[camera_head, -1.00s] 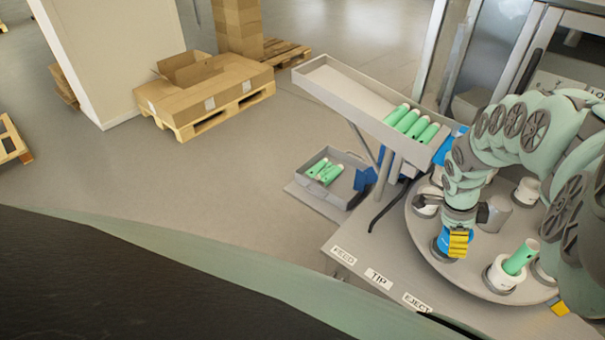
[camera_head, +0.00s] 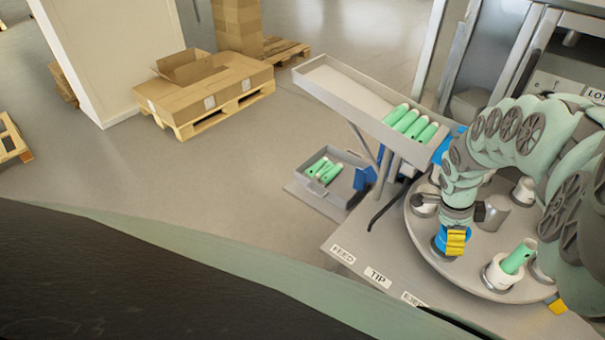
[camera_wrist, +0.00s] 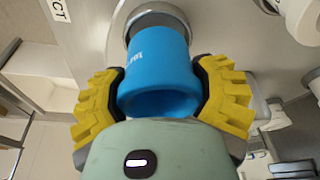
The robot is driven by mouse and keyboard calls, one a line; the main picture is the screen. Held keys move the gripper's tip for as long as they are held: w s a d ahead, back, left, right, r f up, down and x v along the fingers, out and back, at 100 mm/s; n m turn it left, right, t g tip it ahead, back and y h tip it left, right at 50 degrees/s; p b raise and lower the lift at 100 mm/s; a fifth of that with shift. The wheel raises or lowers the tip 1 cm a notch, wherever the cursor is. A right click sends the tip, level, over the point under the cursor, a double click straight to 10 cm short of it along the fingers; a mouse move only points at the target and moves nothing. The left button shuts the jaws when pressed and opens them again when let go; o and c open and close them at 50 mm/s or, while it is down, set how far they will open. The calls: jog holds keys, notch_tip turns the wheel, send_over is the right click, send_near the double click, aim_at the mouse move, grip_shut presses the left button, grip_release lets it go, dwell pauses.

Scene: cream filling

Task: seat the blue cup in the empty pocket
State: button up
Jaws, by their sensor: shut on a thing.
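The blue cup (camera_head: 441,238) is at the near left part of the round grey turntable (camera_head: 425,247). My gripper (camera_head: 456,242) is shut on it, with a yellow finger pad on each side of the cup in the wrist view (camera_wrist: 160,95). There the blue cup (camera_wrist: 155,62) has its open mouth toward my palm, and its far end meets a grey ring-shaped pocket (camera_wrist: 150,8). The cup lines up with the ring; I cannot tell how deep it sits. In the head view my gripper and wrist hide part of the cup and its pocket.
A white cup (camera_head: 498,276) holding a green tube (camera_head: 517,257) stands close on the right. Another white cup (camera_head: 523,191) stands farther back. A sloped chute (camera_head: 345,90) with several green tubes rises behind. A low bin (camera_head: 349,158) also holds green tubes.

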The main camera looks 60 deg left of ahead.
jog(key=shift+a+f, duration=0.1)
jog(key=shift+f, duration=0.05)
jog(key=shift+f+b, duration=0.5)
jog(key=shift+f, duration=0.35)
jog(key=o, duration=1.2)
jog(key=shift+o, duration=0.2)
jog(key=shift+r, duration=0.15)
jog(key=shift+v, duration=4)
jog(key=shift+s+r, duration=0.15)
jog(key=shift+r, duration=0.5)
jog(key=shift+v, duration=1.25)
jog(key=shift+a, duration=0.1)
